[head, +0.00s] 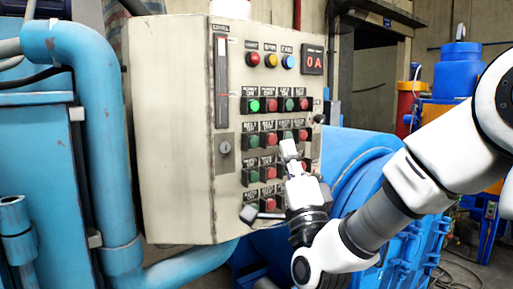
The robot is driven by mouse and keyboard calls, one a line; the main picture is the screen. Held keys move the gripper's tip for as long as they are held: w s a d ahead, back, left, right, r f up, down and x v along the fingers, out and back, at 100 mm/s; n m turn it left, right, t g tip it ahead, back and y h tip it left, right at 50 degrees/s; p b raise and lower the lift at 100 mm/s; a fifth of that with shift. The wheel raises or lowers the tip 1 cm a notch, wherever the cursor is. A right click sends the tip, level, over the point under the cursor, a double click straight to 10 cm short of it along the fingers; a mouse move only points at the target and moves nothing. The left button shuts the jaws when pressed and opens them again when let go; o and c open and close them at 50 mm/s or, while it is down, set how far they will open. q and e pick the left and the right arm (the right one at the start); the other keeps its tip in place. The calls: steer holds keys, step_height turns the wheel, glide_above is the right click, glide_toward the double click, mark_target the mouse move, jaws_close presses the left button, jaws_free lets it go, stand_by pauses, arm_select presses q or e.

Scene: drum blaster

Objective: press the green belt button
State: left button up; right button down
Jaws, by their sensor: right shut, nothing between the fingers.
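A beige control panel (170,130) stands upright in the middle of the head view. The top-left green button (254,106) is lit. Below it are another green button (253,141) and a lower green one (253,176). My right gripper (289,150) is shut and empty, its tip in front of the right-hand button columns, just below the second row. It hides some lower buttons; contact is unclear. My left gripper is out of view.
A red "0A" display (312,61), three indicator lamps (271,60) and a key switch (225,147) are on the panel. A thick blue pipe (95,130) runs along its left. Blue machinery (350,150) stands behind my right arm.

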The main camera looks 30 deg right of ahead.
mark_target(263, 147)
arm_select(q)
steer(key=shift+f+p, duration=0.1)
steer(key=shift+p, duration=0.3)
arm_select(e)
steer(key=shift+w+a+f, duration=0.1)
steer(key=shift+w+a, duration=0.1)
steer(key=shift+w, duration=1.6)
steer(key=shift+w+a, duration=0.15)
steer(key=shift+w, duration=1.6)
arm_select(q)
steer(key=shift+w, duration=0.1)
arm_select(e)
steer(key=shift+y, duration=0.3)
steer(key=shift+w+b, duration=0.25)
steer(key=shift+b, duration=0.1)
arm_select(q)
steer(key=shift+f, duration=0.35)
arm_select(e)
steer(key=shift+w, duration=0.15)
